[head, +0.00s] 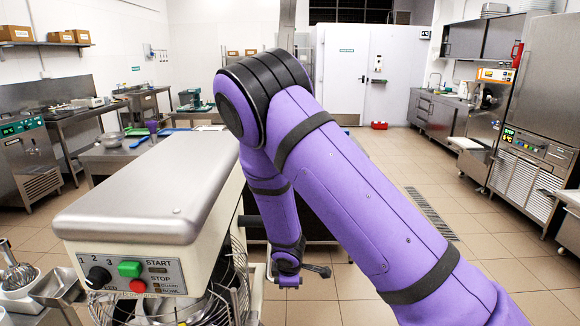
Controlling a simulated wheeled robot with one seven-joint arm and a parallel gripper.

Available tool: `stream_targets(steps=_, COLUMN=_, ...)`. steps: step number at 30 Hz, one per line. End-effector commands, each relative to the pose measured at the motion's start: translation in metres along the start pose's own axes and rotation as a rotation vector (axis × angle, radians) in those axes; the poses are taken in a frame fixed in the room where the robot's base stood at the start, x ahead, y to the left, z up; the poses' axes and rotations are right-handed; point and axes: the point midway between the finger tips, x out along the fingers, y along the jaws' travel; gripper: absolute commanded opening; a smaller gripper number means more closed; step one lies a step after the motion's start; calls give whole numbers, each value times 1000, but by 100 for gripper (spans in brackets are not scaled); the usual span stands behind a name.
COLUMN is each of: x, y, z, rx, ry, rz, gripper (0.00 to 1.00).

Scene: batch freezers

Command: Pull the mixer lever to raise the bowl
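The mixer (150,190) stands at the left front, with a brushed metal top and a cream body. Its front panel (125,274) has a dial, a green START button and a red STOP button. A wire guard (238,285) and part of the metal bowl show at the bottom, cut by the frame edge. My purple arm bends down beside the mixer's right side. The arm's end, with my gripper (288,280), is small and dark there; its fingers are not clear. A dark rod with a rounded end (323,271) sticks out right of it; I cannot tell whether it is the lever.
A worktable (115,155) with a bowl and trays stands behind the mixer on the left. Metal whisk tools (18,272) lie at the lower left. Freezer machines (530,150) line the right wall. Tiled floor (395,170) is open in the middle and right.

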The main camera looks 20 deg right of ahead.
Motion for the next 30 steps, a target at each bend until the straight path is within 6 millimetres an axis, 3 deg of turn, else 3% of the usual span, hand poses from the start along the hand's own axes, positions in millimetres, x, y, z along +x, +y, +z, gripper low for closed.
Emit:
stream_targets(steps=12, x=20, y=-4, z=0, rx=-2, ry=0, rz=-2, gripper=0)
stream_targets(steps=24, x=20, y=-4, z=-1, rx=-2, ry=2, rz=-3, gripper=0)
stream_targets(steps=30, x=10, y=0, z=-4, rx=-1, ry=4, rz=-1, gripper=0)
